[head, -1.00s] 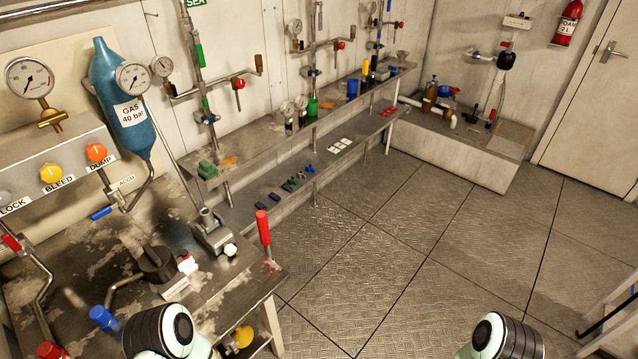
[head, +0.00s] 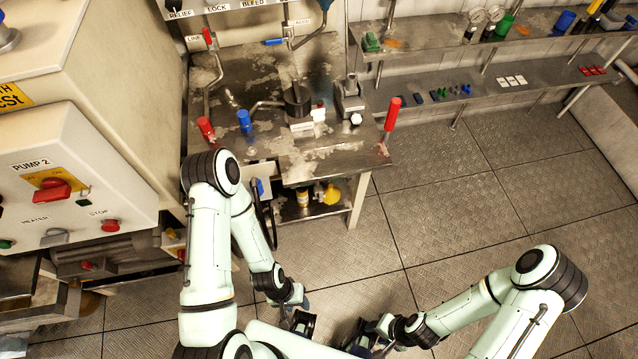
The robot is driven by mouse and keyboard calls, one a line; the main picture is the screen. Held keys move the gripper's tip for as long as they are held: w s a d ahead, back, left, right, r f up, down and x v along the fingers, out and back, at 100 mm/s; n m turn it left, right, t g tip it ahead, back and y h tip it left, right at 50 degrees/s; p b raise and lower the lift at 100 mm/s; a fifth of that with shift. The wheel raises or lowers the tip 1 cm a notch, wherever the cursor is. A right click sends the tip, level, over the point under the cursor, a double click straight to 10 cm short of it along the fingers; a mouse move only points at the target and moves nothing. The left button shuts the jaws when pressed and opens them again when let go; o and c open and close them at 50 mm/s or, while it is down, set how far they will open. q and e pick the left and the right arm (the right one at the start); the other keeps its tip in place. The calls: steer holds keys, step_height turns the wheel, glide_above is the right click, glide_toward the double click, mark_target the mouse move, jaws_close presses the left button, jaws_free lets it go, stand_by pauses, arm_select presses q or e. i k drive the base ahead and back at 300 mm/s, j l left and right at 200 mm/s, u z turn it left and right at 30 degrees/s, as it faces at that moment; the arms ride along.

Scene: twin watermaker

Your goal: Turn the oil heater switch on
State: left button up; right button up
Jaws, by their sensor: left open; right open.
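The white control panel (head: 75,165) stands at the left of the head view. Its lower part bears the label HEATER, with a small grey switch (head: 55,238) just below and right of the label. Which way the switch is set is too small to tell. My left gripper (head: 303,322) is low at the bottom middle, well right of the panel and apart from it, open. My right gripper (head: 358,336) is close to its right, also low and open. I see nothing held in either one.
The panel also has a red PUMP 2 knob (head: 52,191), a red STOP button (head: 110,225) and a green button (head: 5,244). A worn metal bench (head: 330,150) with red and blue handles stands behind my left arm. The plated floor (head: 465,205) at right is clear.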

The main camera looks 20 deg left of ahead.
mark_target(56, 237)
steer(key=k+l+u, duration=0.1)
steer(key=u, duration=0.15)
steer(key=l+u, duration=0.1)
steer(key=u, duration=2.5)
steer(key=k+j, duration=0.05)
steer(key=j, duration=0.05)
